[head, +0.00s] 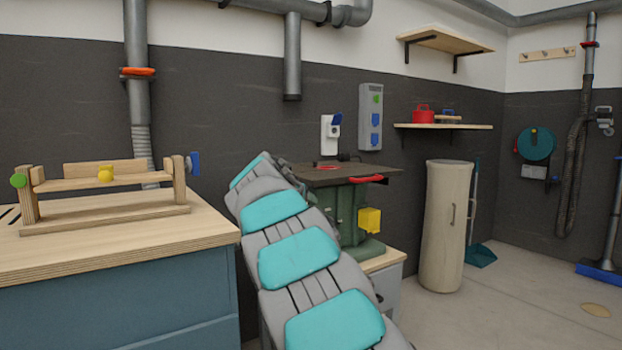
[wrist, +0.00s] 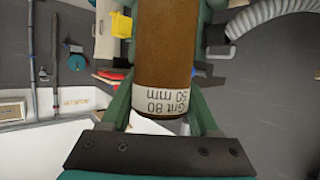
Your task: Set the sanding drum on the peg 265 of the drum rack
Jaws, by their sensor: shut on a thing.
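The sanding drum (wrist: 164,48) is a brown cylinder with a white band reading "Grit 80 50 mm", upside down in the wrist view. My gripper (wrist: 162,100) is shut on it, with one green finger on each side. The drum's far end runs out of the top of the wrist view. In the head view my grey and turquoise arm reaches away toward the wall and hides the gripper and the drum. I cannot make out the drum rack or a peg marked 265 in either view.
A workbench (head: 120,243) at left carries a wooden frame (head: 110,183) with coloured knobs. A green machine with a dark table (head: 345,174) stands right of my arm. A beige cylinder (head: 443,230) stands beyond it. The floor (head: 520,300) at right is mostly clear.

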